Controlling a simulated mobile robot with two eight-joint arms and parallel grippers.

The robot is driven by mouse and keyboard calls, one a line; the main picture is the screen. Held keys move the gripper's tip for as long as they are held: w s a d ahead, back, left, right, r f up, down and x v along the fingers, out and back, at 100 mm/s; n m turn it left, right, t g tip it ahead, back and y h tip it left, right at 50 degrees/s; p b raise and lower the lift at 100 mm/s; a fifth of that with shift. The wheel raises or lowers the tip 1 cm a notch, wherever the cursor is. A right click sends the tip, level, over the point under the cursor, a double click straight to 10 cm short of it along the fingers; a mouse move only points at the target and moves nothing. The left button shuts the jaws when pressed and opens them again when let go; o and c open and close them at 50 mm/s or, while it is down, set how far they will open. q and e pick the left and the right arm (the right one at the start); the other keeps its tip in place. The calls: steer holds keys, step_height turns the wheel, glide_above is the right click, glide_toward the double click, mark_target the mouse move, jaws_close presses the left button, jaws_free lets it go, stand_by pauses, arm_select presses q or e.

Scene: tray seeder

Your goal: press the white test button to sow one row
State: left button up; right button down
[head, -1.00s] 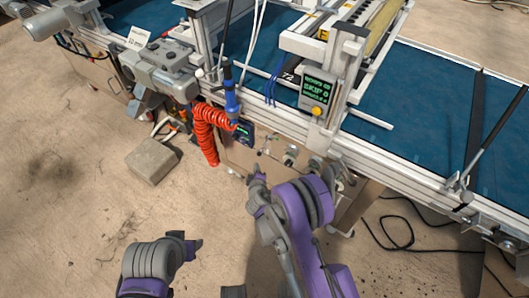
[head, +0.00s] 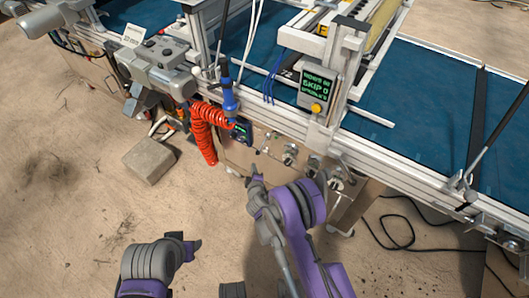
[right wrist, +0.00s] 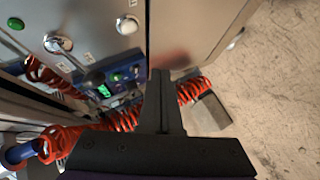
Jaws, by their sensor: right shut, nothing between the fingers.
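A white round button (right wrist: 127,25) with a metal rim sits on the grey front panel (right wrist: 95,40) in the right wrist view. Its label is too small to read, and I cannot pick the button out surely in the head view. My right gripper (head: 255,178) is shut and empty, in front of the machine's lower front. In the right wrist view its closed fingers (right wrist: 160,80) are below and right of the white button, apart from it in the picture. My left gripper (head: 194,245) is low at the left, away from the machine; its jaws cannot be made out.
A green button (right wrist: 15,23) and a metal knob (right wrist: 58,42) share the panel. A blue control box (right wrist: 120,78) and a red coiled hose (head: 204,130) are close by. A screen box (head: 317,88) with a yellow button stands above. A concrete block (head: 149,160) lies on the floor.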

mark_target(265, 151)
steer(key=shift+w+d+b, duration=0.5)
steer(key=shift+w+d, duration=0.4)
steer(key=shift+w, duration=0.3)
steer(key=shift+w+d+b, duration=0.5)
steer(key=shift+w+d, duration=0.35)
steer(key=shift+w, duration=0.35)
steer(key=shift+w+d+b, duration=0.2)
steer(key=shift+w+b, duration=0.1)
steer(key=shift+b, duration=0.05)
